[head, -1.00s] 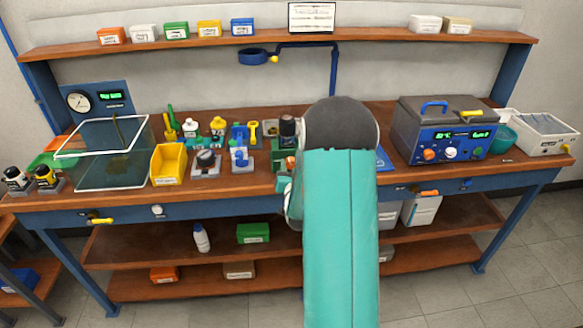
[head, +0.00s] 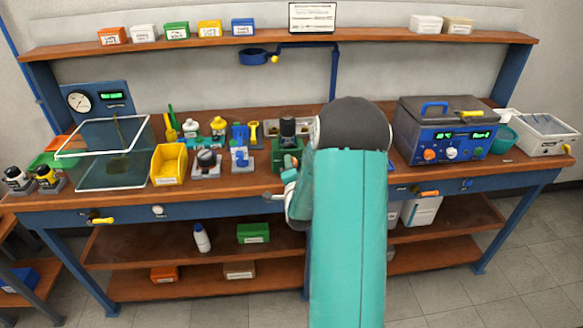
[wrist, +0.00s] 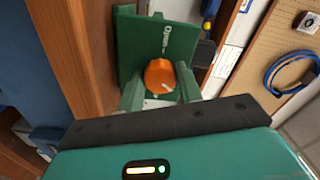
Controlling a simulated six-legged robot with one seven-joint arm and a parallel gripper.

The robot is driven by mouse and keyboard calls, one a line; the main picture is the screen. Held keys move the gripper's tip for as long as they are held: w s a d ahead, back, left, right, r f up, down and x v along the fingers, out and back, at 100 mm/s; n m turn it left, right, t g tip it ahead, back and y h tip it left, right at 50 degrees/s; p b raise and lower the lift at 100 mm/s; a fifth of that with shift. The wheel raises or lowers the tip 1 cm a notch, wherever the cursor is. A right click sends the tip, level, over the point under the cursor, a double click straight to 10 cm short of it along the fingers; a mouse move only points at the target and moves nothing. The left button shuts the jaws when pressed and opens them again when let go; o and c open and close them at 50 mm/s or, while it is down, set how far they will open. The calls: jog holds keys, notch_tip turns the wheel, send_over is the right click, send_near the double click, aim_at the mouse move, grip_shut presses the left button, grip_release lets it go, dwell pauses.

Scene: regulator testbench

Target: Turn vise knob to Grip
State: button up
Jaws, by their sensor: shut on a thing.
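The green vise (head: 287,152) stands at the front edge of the bench, partly hidden by my arm in the head view. In the wrist view its green plate (wrist: 178,45) carries a label that seems to read "Open". An orange vise knob (wrist: 160,74) with a white pointer line sits on that plate. The line points toward the lower right of the picture. My gripper (wrist: 160,86) is shut on the knob, with one green finger on each side. In the head view the knob is hidden.
A blue fixture (head: 242,158) and a yellow bin (head: 169,164) stand left of the vise. A blue-fronted control unit (head: 447,130) stands on the right. In the wrist view a pegboard panel (wrist: 262,65) with a coiled blue cable (wrist: 290,75) lies at the right.

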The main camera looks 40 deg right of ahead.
jog(key=m, duration=0.5)
jog(key=shift+r+m, duration=0.1)
jog(key=shift+m, duration=0.2)
jog(key=m, duration=0.5)
jog(key=shift+m, duration=0.3)
jog(key=o, duration=1)
